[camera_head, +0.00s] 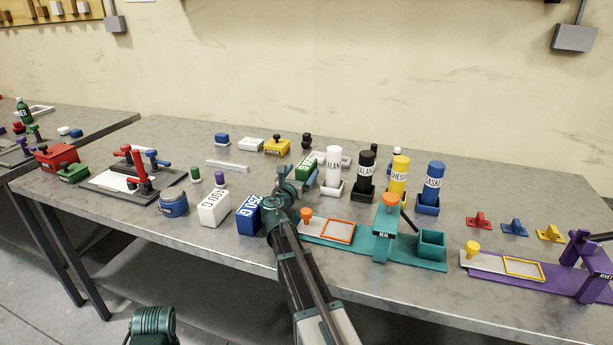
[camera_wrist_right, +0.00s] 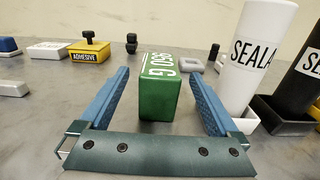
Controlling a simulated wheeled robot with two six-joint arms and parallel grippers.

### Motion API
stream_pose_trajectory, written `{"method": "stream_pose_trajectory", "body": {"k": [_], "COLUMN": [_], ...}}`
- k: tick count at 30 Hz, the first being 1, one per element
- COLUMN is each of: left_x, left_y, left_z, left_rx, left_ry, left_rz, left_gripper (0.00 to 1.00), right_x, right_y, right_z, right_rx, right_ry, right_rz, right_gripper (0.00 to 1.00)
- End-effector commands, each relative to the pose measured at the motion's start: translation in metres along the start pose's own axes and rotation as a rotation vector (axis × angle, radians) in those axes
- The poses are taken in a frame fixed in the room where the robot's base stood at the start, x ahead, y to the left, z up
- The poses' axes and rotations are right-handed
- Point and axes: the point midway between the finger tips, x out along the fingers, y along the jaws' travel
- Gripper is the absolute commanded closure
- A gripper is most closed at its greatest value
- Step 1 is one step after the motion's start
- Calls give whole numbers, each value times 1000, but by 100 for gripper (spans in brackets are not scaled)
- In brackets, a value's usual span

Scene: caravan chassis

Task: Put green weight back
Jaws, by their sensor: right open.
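The green weight (camera_wrist_right: 160,92) is a block with white lettering. In the right wrist view it stands upright on the table between the two blue fingers of my right gripper (camera_wrist_right: 159,80), with a visible gap on each side. In the head view the green weight (camera_head: 306,168) is partly hidden behind my right gripper (camera_head: 300,178), which is open and holds nothing. A white 500 G weight (camera_head: 214,207) and a blue 250 G weight (camera_head: 249,214) stand on the table left of my right arm.
White (camera_head: 333,168), black (camera_head: 366,172), yellow (camera_head: 399,176) and blue (camera_head: 431,185) bottles stand in holders right of the green weight. A teal seal station (camera_head: 385,240) lies right of my arm. A yellow adhesive box (camera_head: 277,146) stands behind. A dark blue round jar (camera_head: 173,204) is at left.

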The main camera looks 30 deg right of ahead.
Motion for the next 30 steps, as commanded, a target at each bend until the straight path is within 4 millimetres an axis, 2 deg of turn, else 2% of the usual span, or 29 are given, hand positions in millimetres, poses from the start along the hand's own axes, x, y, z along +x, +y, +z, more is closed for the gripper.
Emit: {"method": "stream_pose_trajectory", "body": {"k": [5, 15, 21, 23, 30], "left_x": [0, 0, 0, 0, 0], "left_y": [0, 0, 0, 0, 0], "left_z": [0, 0, 0, 0, 0], "left_rx": [0, 0, 0, 0, 0], "left_ry": [0, 0, 0, 0, 0], "left_rz": [0, 0, 0, 0, 0], "left_gripper": [8, 8, 8, 8, 8], "right_x": [7, 50, 49, 49, 49], "right_y": [1, 1, 0, 0, 0], "right_z": [0, 0, 0, 0, 0], "right_rx": [0, 0, 0, 0, 0], "right_ry": [0, 0, 0, 0, 0], "right_rz": [0, 0, 1, 1, 1], "right_gripper": [3, 3, 3, 10, 53]}}
